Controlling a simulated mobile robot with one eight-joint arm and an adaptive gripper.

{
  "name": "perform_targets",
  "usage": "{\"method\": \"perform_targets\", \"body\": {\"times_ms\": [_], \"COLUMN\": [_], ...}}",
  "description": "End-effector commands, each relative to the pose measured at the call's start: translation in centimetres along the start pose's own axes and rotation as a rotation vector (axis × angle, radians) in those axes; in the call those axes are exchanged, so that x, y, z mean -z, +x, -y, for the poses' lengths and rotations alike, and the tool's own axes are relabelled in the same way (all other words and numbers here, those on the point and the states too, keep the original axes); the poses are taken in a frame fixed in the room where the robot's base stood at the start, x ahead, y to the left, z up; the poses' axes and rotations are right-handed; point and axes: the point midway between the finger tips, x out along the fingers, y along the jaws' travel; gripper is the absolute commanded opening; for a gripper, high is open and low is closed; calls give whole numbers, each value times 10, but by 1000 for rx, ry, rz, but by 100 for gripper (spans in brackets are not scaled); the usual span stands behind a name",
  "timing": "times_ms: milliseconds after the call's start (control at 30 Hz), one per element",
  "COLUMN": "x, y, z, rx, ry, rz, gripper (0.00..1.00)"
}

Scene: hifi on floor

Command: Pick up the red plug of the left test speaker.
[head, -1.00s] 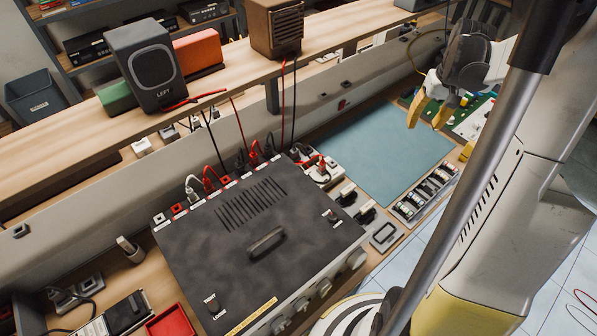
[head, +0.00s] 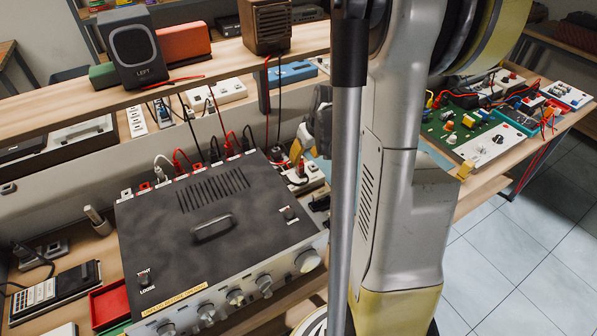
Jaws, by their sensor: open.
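The left test speaker (head: 138,47) is a dark grey box with a round-cornered front, standing on the wooden shelf at upper left. A red lead with what looks like its red plug (head: 172,83) lies on the shelf's front edge at the speaker's foot; the plug's exact end is too small to tell. My gripper (head: 302,150) is open, below the shelf and right of the amplifier's back edge, well to the right of the red lead. One yellow finger shows; the rest is partly hidden by my column. Nothing is seen in it.
The grey amplifier (head: 215,235) stands below the shelf, with red, black and white leads in its back edge. A brown speaker (head: 265,25) stands further right on the shelf (head: 215,60), its cables hanging down. A green circuit board (head: 465,130) lies on a bench at right.

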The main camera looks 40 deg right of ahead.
Motion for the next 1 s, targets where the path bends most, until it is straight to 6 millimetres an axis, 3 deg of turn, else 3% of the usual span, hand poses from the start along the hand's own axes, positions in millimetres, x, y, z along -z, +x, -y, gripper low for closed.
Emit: {"method": "perform_targets", "body": {"times_ms": [167,433,667,700,833,1000], "x": [-2,-7,-6,-6,-6,-6], "y": [13,53,55,55,55,55], "z": [2,6,6,6,6,6], "rx": [0,0,0,0,0,0], "ry": [0,-1,1,1,1,1], "rz": [0,1,1,1,1,1], "gripper": [44,44,44,40,0,0]}}
